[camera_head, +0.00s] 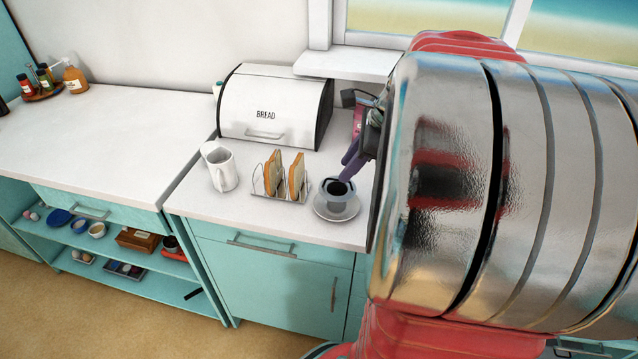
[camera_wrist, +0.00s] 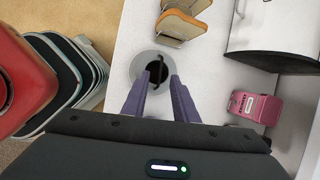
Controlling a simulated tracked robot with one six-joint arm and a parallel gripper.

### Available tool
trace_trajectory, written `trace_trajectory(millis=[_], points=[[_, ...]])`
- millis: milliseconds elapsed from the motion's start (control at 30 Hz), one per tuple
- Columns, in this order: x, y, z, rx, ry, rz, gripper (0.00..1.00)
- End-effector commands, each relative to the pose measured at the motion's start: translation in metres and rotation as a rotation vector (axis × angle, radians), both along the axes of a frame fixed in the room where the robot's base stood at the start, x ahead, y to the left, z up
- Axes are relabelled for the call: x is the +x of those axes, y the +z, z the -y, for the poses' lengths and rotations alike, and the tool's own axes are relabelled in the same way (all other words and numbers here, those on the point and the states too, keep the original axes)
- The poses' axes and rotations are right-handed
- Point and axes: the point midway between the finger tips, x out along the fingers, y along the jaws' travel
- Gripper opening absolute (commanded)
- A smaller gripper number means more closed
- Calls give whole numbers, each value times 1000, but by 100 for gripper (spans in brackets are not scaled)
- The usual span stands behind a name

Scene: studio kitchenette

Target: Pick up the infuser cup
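In the wrist view, the cup (camera_wrist: 157,70) and saucer (camera_wrist: 137,67) lie just beyond the fingertips. My gripper (camera_head: 349,162) points down at the cup with its purple fingers, the tips close to its rim. In the wrist view, my gripper (camera_wrist: 156,82) has a clear gap between its fingers and holds nothing. I cannot tell whether a finger touches the cup.
A bread box (camera_head: 270,105) stands behind. A pink appliance (camera_wrist: 256,107) is near the bread box. The left counter (camera_head: 110,130) is mostly clear.

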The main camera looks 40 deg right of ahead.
Motion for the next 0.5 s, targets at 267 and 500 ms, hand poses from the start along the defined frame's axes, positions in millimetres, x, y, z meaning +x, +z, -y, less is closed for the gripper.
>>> trace_trajectory(millis=[267,500], points=[[17,-31,-6,3,0,-1,26],[21,-40,-6,0,-1,0,26]])
